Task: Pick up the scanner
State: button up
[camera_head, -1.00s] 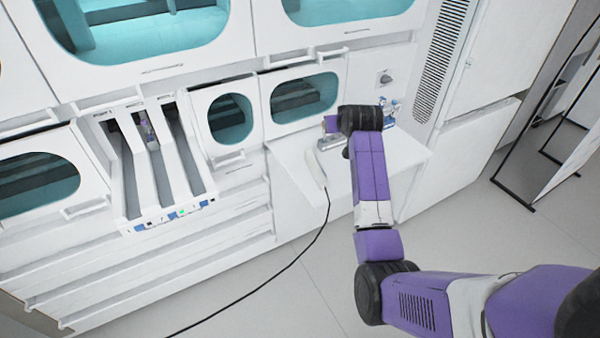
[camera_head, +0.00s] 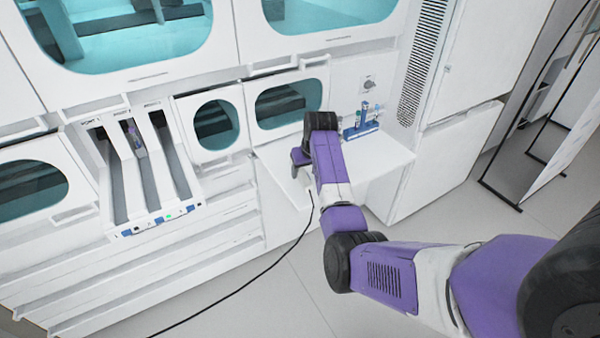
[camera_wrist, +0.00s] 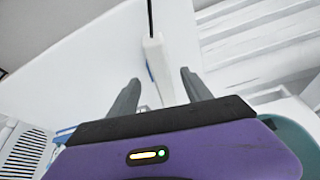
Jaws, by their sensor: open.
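The scanner (camera_wrist: 155,62) is a slim white handheld device with a black cable at its end. It lies on the white shelf (camera_head: 383,158). In the wrist view it shows ahead of my gripper (camera_wrist: 160,92), between the two grey fingertips, with its near end hidden by the gripper body. My gripper is open and empty. I cannot tell how far above the scanner the fingers are. In the head view my arm hides most of the scanner, and my gripper is mostly hidden behind the wrist.
A blue rack (camera_head: 361,130) with tubes stands on the shelf, right of my arm. The black cable (camera_head: 287,253) hangs off the shelf's front towards the floor. A slotted tube unit (camera_head: 160,222) is on the left. The shelf's right part is clear.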

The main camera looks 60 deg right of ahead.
jog(key=shift+x, duration=1.25)
grip_shut()
jog(key=shift+r, duration=0.15)
notch_tip(320, 180, up, 20)
notch_tip(320, 180, up, 6)
jog(key=p, duration=0.7)
send_over(304, 173)
jog(key=shift+s+a, duration=0.1)
jog(key=shift+a, duration=0.05)
